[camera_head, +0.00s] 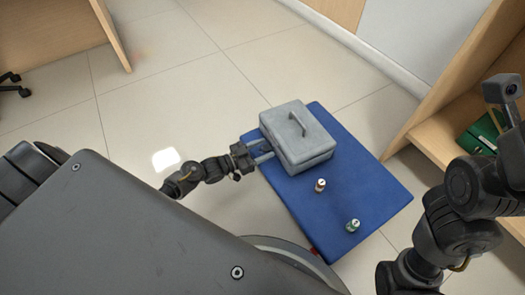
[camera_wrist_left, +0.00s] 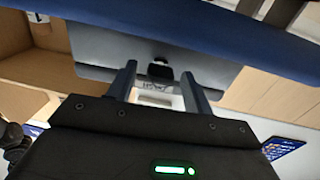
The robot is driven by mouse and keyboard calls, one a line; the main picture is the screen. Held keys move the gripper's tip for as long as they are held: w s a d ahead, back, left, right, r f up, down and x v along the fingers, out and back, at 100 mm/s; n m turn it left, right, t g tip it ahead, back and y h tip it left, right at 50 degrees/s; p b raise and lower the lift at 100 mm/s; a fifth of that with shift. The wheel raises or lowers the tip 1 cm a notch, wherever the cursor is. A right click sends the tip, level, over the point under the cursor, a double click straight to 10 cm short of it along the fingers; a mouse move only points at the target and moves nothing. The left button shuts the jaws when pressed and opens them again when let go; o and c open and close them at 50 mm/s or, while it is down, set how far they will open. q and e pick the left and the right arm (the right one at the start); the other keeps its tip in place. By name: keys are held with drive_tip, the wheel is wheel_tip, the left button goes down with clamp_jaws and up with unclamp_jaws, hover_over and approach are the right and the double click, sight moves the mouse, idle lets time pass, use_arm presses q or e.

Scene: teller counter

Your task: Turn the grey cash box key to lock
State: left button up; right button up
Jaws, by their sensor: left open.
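The grey cash box (camera_head: 310,150) sits on a blue mat (camera_head: 375,190), lid shut, with a handle on top. My left gripper (camera_head: 263,152) is at the left side of the box, its two fingers open and pointing at that face. In the left wrist view, which looks upside down, the box face (camera_wrist_left: 105,48) lies ahead. The dark key (camera_wrist_left: 160,72) stands out from it between the fingertips (camera_wrist_left: 158,78). I see gaps on both sides of the key, and contact is not clear. My right arm is at the right edge; its gripper does not show.
Two small stamp-like objects, one brownish (camera_head: 320,185) and one green (camera_head: 353,226), stand on the mat in front of the box. A wooden shelf (camera_head: 440,135) with a green item (camera_head: 483,132) is at the right. Tiled floor lies open at the left.

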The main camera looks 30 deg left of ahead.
use_arm(q)
drive_tip(key=c, duration=1)
